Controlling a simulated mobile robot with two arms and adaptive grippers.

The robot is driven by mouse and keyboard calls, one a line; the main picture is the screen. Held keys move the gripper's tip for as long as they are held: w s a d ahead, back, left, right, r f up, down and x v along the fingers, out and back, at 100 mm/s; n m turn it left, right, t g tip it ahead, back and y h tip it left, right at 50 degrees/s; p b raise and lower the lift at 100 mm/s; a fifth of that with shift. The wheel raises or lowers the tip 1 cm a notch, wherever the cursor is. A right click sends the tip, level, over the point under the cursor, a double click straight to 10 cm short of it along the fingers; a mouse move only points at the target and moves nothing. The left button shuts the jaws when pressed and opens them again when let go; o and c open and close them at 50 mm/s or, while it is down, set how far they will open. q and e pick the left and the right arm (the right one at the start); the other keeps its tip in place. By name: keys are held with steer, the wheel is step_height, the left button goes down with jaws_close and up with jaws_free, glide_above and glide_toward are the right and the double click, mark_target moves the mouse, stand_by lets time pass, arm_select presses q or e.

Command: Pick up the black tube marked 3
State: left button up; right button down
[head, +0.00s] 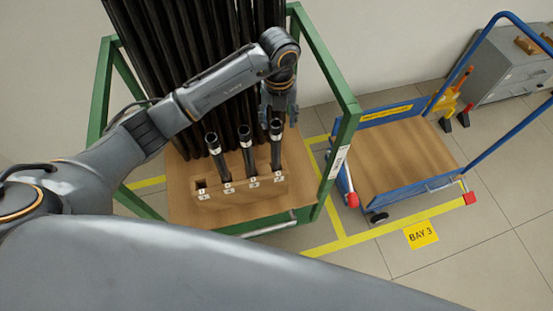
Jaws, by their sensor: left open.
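Three black tubes stand in a row in a wooden block (246,205) on the rack's wooden base: a left tube (218,160), a middle tube (248,158) and a right tube (277,155). Small white labels sit on the block front below the slots; their marks are too small to read surely, so I cannot tell which tube is 3. The leftmost slot (200,184) is empty. My left gripper (279,113) points down, open, just above and behind the top of the right tube, and seems to hold nothing. My right gripper is out of view.
A green frame rack (337,150) surrounds the block, with many long black rods (180,70) upright behind. A blue trolley (405,155) with a wooden deck stands to the right, near a yellow BAY 3 floor sign (421,234) and a grey cabinet (512,70).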

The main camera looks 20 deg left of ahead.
mark_target(276, 139)
arm_select(q)
step_height(276, 139, down, 3)
steer(key=shift+r, duration=0.1)
steer(key=shift+w+f, duration=0.1)
steer(key=shift+f, duration=0.45)
steer(key=f, duration=0.1)
steer(key=f+p, duration=0.1)
steer(key=f, duration=0.2)
steer(key=shift+s+a+f, duration=0.15)
steer(key=shift+s+a, duration=0.1)
steer(key=shift+s, duration=0.1)
steer(key=shift+f, duration=0.3)
jaws_close()
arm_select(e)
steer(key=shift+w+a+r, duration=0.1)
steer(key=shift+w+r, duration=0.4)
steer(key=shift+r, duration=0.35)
